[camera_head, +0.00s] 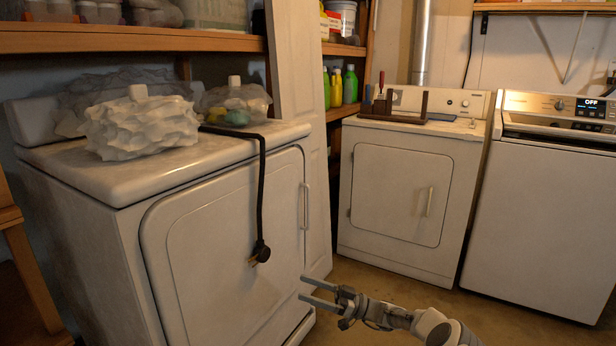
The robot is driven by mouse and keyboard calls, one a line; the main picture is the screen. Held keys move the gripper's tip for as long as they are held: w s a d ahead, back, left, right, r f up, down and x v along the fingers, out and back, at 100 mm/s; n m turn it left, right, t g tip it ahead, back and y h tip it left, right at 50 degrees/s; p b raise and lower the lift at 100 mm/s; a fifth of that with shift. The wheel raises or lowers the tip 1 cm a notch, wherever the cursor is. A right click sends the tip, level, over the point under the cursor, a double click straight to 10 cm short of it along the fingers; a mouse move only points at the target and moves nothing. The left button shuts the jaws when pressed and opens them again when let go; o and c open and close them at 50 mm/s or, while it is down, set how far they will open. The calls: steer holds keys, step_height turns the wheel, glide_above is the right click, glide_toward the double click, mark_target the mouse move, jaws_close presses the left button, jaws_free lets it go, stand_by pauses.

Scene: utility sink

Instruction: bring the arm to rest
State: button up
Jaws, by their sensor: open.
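My gripper (308,290) is low in the lower middle of the head view, with my arm reaching in from the bottom right. Its two fingers point left and are spread apart with nothing between them. The fingertips are in front of the lower right part of the left dryer (220,240) in the picture. I cannot tell how near they are to it.
A black power cord (262,190) hangs down the left dryer's front, its plug loose. White wrapped bundles (140,125) lie on top. A second dryer (400,195) and a washer (540,210) stand at the back right. Brown floor (430,298) shows between the machines.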

steer(key=s+a+r+g+h, duration=0.5)
steer(key=s+a+r+h, duration=0.15)
steer(key=r, duration=0.25)
steer(key=s+d+r+m+h, duration=0.1)
steer(key=s+r+m+h, duration=0.2)
steer(key=s+r+h, duration=0.4)
steer(key=s+d+r+m+t+h, duration=0.2)
steer(key=s+d+m+t+h, duration=0.15)
steer(key=s+d, duration=0.4)
steer(key=s+d+r+m+t+h, duration=0.25)
steer(key=s+d+m, duration=0.25)
steer(key=s, duration=0.5)
steer(key=s+d+r+m+t+h, duration=0.2)
steer(key=s+d+m+t+h, duration=0.15)
steer(key=s+d, duration=0.4)
step_height(320, 180, up, 29)
steer(key=s+a+p, duration=0.1)
steer(key=s+p, duration=0.1)
steer(key=p, duration=2.6)
steer(key=shift+m+y, duration=0.4)
steer(key=shift+s+f+g, duration=0.1)
steer(key=shift+f+g, duration=0.05)
steer(key=shift+g, duration=0.1)
